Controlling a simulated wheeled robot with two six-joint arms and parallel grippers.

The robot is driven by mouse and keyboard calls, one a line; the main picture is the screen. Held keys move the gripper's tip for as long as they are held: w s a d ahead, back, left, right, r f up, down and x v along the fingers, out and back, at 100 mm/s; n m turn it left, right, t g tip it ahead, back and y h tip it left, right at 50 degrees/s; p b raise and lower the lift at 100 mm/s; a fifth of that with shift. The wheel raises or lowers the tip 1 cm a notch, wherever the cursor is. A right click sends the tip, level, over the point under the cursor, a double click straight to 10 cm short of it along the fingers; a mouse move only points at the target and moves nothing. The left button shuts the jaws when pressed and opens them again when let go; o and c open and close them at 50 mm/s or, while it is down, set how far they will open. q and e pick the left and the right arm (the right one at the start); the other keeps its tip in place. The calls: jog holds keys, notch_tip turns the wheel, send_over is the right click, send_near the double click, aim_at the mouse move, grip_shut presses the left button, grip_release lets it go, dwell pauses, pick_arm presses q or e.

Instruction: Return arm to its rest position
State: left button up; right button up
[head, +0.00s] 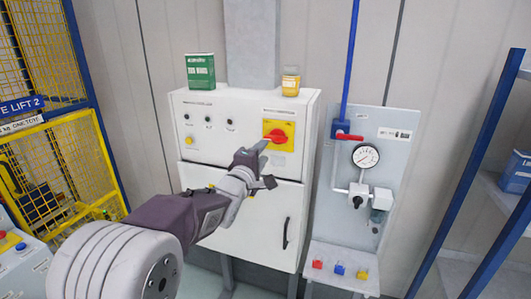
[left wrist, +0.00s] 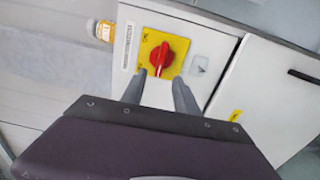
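My left arm (head: 190,217) reaches in from the lower left of the head view toward a white control cabinet (head: 225,105). My left gripper (head: 265,165) is in front of the cabinet, just below and left of a red rotary switch on a yellow plate (head: 279,135). In the left wrist view the left gripper (left wrist: 158,90) has its two dark fingers spread apart with nothing between them. The red switch (left wrist: 162,56) lies beyond the fingertips there, apparently not held. My right gripper is not in view.
To the right are a panel with a gauge (head: 366,156) and a red-handled valve (head: 347,136). A yellow mesh cage (head: 60,160) stands left, blue-framed shelving (head: 480,180) right.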

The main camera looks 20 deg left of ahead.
pick_arm(q)
jog(key=shift+w, duration=0.1)
jog(key=s+d+f+m+g, duration=0.2)
jog(key=s+f+m+g, duration=0.3)
jog(key=f, duration=0.6)
jog(key=s+d+f+m+g, duration=0.1)
jog(key=s+f+g, duration=0.3)
jog(key=s+f, duration=0.55)
jog(key=s+f+m+g, duration=0.7)
jog(key=s+f+m, duration=0.4)
jog(key=s, duration=0.4)
jog(key=shift+s+f+m+g, duration=0.3)
jog(key=shift+f+g, duration=0.1)
jog(key=shift+f, duration=0.25)
